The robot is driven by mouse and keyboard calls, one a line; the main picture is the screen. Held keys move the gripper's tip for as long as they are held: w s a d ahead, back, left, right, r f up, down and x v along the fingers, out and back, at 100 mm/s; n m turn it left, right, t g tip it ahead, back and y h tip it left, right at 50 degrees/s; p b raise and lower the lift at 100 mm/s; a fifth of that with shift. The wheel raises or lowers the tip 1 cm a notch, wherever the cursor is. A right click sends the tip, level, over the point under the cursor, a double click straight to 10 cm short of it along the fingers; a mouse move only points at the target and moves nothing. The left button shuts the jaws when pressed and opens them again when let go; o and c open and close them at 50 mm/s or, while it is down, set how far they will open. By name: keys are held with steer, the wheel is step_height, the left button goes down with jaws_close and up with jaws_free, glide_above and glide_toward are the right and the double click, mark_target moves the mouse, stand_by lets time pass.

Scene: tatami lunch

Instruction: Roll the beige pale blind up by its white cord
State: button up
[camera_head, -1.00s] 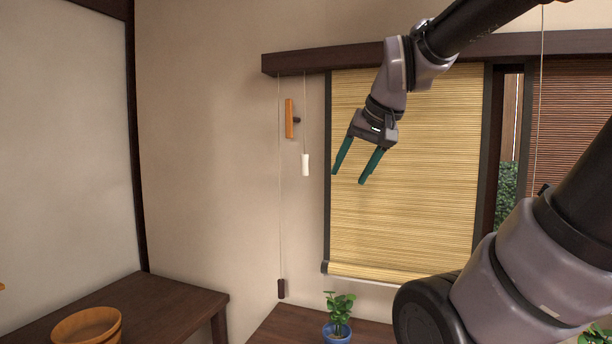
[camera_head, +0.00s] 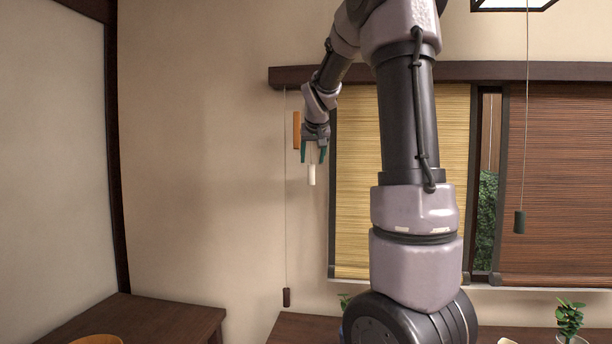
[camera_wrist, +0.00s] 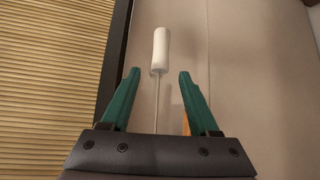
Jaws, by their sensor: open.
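The beige pale blind (camera_head: 356,180) hangs lowered over the left window, partly hidden behind my arm; its slats also fill the left of the wrist view (camera_wrist: 50,80). The white cord ends in a white pull (camera_head: 311,175) just left of the blind. In the wrist view the white pull (camera_wrist: 161,50) lies beyond the fingertips, and its thin cord (camera_wrist: 155,105) runs between the fingers. My gripper (camera_head: 313,158) points down over the cord, just above the pull. It is open, with green fingers either side of the cord, and it holds nothing.
Another cord with a dark pull (camera_head: 287,297) hangs to the left. A wooden piece (camera_head: 297,130) is on the wall beside my gripper. A red-brown blind (camera_head: 555,180) with a dark green pull (camera_head: 519,221) is at right. A dark table (camera_head: 165,325) stands lower left.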

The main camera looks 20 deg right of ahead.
mark_target(311, 174)
steer(key=x, duration=0.9)
steer(key=shift+s, duration=0.1)
jaws_close()
stand_by(1.1)
